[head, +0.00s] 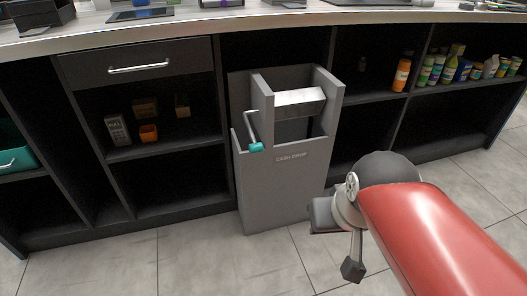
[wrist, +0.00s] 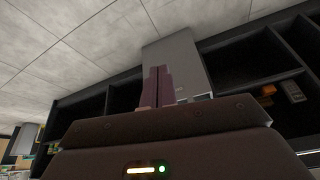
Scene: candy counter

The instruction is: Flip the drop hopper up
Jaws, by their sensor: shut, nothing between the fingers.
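The grey cash drop box (head: 275,190) stands on the floor in the counter's middle bay. Its silver hopper (head: 300,97) sits tilted between two side walls at the top, above a dark opening. A crank lever on its left side hangs down to a teal grip (head: 255,147). In the wrist view, my gripper (wrist: 158,70) is shut and empty, with the box (wrist: 183,52) behind its fingers. The picture there is upside down, with the floor at the top. In the head view, my arm's end is at the box's lower right, apart from the teal grip.
The counter top (head: 200,27) overhangs the box. Shelves on the left hold small boxes (head: 117,128) under a drawer (head: 140,65). An orange bottle (head: 402,75) and several jars stand on the right shelves. The tiled floor (head: 190,262) in front is clear.

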